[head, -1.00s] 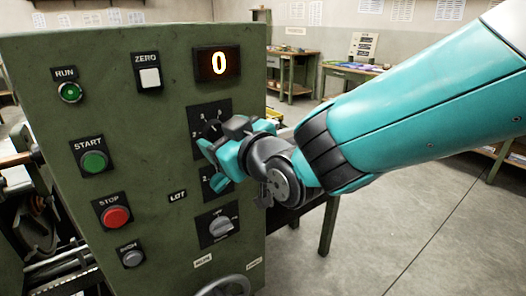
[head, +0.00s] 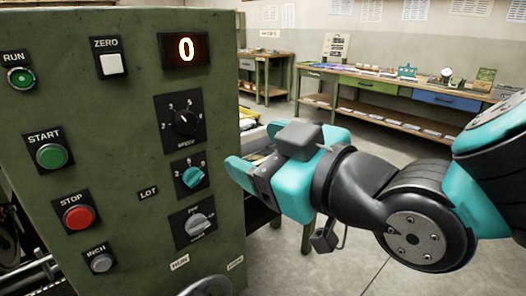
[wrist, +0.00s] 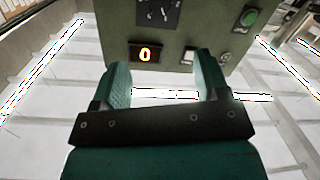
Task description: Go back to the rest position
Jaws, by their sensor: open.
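My gripper (head: 250,163) is open and empty, just to the right of the green control panel (head: 100,130) in the head view. It stands apart from the panel's dials. In the wrist view my gripper (wrist: 160,75) shows two teal fingers spread apart, with the panel (wrist: 205,15) beyond them, seen upside down. The teal lot knob (head: 194,177) sits on the panel with nothing touching it. A black dial (head: 184,120) is above it and a grey switch knob (head: 199,223) below it.
The display (head: 185,50) reads 0. The run lamp (head: 21,78), white zero button (head: 112,64), green start button (head: 51,155) and red stop button (head: 79,216) are to the left. A long workbench (head: 390,95) stands at the back. Open floor lies right of the panel.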

